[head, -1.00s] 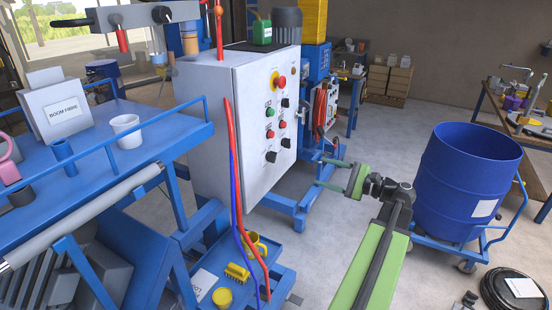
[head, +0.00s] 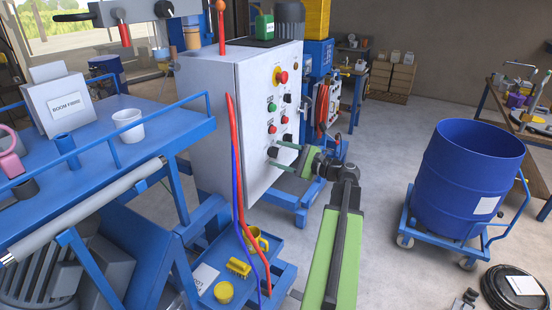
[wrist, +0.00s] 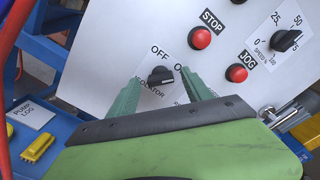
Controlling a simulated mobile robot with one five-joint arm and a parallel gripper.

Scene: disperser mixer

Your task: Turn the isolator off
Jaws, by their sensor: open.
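The isolator (wrist: 160,76) is a black rotary knob on a white label in the wrist view, low on the panel, with OFF printed above it. The ON side of the label is partly hidden by a finger. I cannot tell for sure which way its pointer faces. In the head view the isolator (head: 272,152) is at the lower left of the panel. My gripper (wrist: 163,88) is open, with one green finger on each side of the knob. Its fingertips are close to the panel; contact with the knob is not clear. In the head view my gripper (head: 279,153) reaches the cabinet face.
The grey cabinet (head: 210,125) also carries a red STOP button (wrist: 201,38), a red JOG button (wrist: 237,73) and a speed knob (wrist: 286,40). Red and blue hoses (head: 237,190) hang at its left edge.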

